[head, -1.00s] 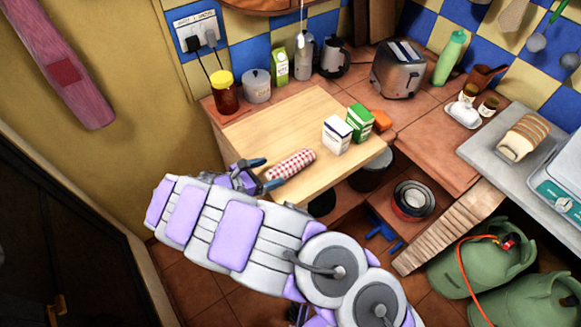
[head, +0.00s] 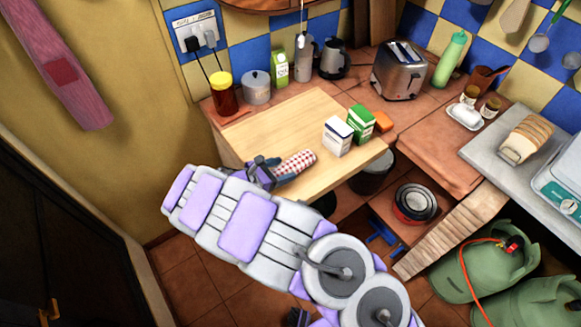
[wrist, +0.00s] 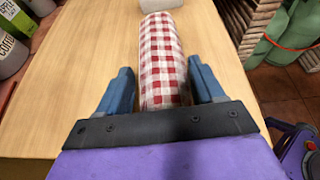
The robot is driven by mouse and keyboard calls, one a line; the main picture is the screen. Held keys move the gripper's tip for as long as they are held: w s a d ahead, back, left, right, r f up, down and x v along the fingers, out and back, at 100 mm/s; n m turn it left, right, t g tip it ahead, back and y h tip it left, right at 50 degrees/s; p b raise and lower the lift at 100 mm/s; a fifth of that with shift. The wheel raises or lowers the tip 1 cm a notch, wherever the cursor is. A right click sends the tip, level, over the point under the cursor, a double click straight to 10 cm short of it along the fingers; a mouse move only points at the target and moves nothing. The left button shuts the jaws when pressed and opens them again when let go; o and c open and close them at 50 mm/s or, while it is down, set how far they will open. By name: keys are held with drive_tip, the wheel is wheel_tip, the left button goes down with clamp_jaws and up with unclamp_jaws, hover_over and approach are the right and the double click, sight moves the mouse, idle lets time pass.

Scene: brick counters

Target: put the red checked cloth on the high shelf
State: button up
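The red checked cloth (head: 299,160) is a rolled bundle lying on the light wooden board (head: 312,108) on the counter. My gripper (head: 277,171) is at the near end of the cloth, low over the board. In the wrist view the cloth (wrist: 162,62) lies between the two blue fingers of my gripper (wrist: 165,88), with a gap on the left and a smaller one on the right. The fingers are open. The high shelf cannot be made out for certain; a wooden edge (head: 262,4) shows at the top of the head view.
A white-and-blue box (head: 337,137) and a green box (head: 360,124) stand on the board beyond the cloth. A jar (head: 222,93), canisters and a toaster (head: 398,70) line the back. Green gas bottles (head: 478,258) stand on the floor at right.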

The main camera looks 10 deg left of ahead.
drive_tip(key=c, duration=0.7)
drive_tip(key=shift+c, duration=0.2)
drive_tip(key=shift+r, duration=0.1)
wheel_tip(320, 180, up, 28)
drive_tip(key=p, duration=0.7)
drive_tip(key=w+d+f+n+t+y, duration=0.1)
drive_tip(key=w+d, duration=0.3)
drive_tip(key=d, duration=0.3)
drive_tip(key=w+d+f+n+t+y, duration=0.1)
drive_tip(key=w+d+n, duration=0.1)
drive_tip(key=w+d, duration=0.35)
drive_tip(key=d+r+y, duration=0.1)
drive_tip(key=d+r, duration=0.2)
drive_tip(key=d, duration=0.6)
drive_tip(key=w+d+r+n+y+b, duration=0.1)
drive_tip(key=d+r, duration=0.3)
drive_tip(key=d, duration=0.5)
drive_tip(key=shift+d+t, duration=0.25)
drive_tip(key=shift+t, duration=0.05)
drive_tip(key=shift+w+a+f, duration=0.1)
drive_tip(key=shift+a, duration=0.1)
drive_tip(key=shift+d, duration=0.1)
